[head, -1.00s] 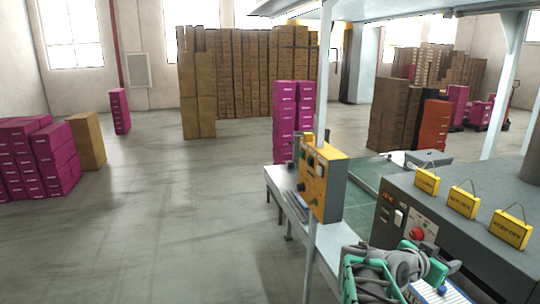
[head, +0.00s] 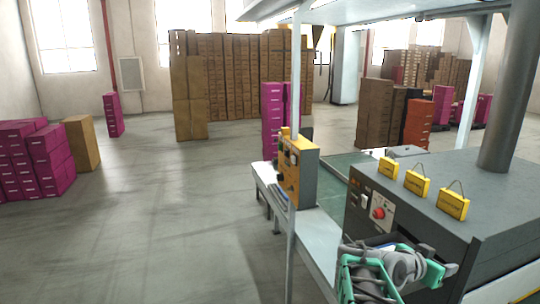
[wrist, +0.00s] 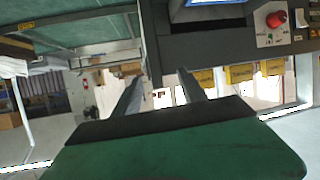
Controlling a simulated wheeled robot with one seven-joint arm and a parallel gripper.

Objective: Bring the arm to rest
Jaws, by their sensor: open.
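My arm (head: 385,268), grey with teal-green parts, is folded low at the bottom of the head view, beside the dark grey machine (head: 425,195). Beyond the fingers the wrist view shows the dark machine panel (wrist: 225,42) with a red button (wrist: 276,19). The gripper looks apart from the panel.
A yellow control box (head: 298,172) stands on the pale bench (head: 318,235) by a white post. Yellow signs (head: 417,183) stand on the machine. Pink boxes (head: 50,160) and brown cartons (head: 230,75) stand farther off.

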